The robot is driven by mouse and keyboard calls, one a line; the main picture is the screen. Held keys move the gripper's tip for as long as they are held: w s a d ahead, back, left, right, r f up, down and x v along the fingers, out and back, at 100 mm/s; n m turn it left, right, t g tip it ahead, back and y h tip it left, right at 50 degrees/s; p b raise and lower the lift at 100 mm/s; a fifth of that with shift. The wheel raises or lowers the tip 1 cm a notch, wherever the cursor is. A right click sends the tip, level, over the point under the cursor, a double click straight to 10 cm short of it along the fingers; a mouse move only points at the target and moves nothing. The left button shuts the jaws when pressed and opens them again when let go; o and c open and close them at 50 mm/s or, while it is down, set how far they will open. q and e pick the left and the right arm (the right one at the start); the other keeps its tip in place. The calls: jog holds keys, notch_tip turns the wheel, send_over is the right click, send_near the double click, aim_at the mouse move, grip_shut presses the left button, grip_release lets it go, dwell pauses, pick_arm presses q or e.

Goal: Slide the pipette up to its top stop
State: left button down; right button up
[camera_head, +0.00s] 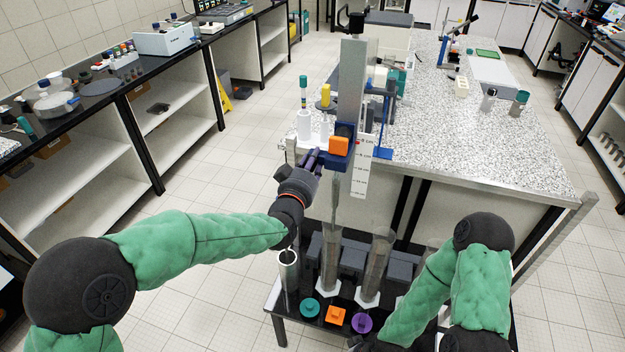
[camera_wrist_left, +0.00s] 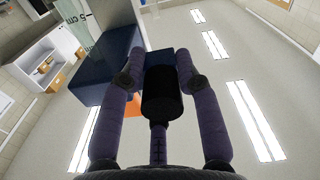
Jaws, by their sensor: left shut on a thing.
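A blue carriage (camera_head: 340,161) with an orange block (camera_head: 339,146) sits on an upright grey column (camera_head: 352,85), beside a white centimetre scale (camera_head: 362,168). The slender pipette (camera_head: 335,195) hangs upright below the carriage. My left gripper (camera_head: 317,160) is at the carriage's front left. In the left wrist view its purple fingers (camera_wrist_left: 158,80) are shut around a black cylindrical knob (camera_wrist_left: 161,95), next to the blue carriage (camera_wrist_left: 108,68). The fingers partly hide the carriage in the head view.
A speckled bench (camera_head: 450,140) lies behind at right. White tubes (camera_head: 304,125) stand left of the column.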

pick_arm(q)
notch_tip(320, 180, up, 16)
jog(key=p, duration=0.6)
jog(key=shift+a, duration=0.2)
jog(key=shift+w+r, duration=0.1)
jog(key=c, duration=0.9)
grip_release()
jog(key=shift+c, duration=0.2)
jog(key=shift+f, duration=0.2)
jog(key=v, duration=1.2)
jog(key=shift+f, duration=0.25)
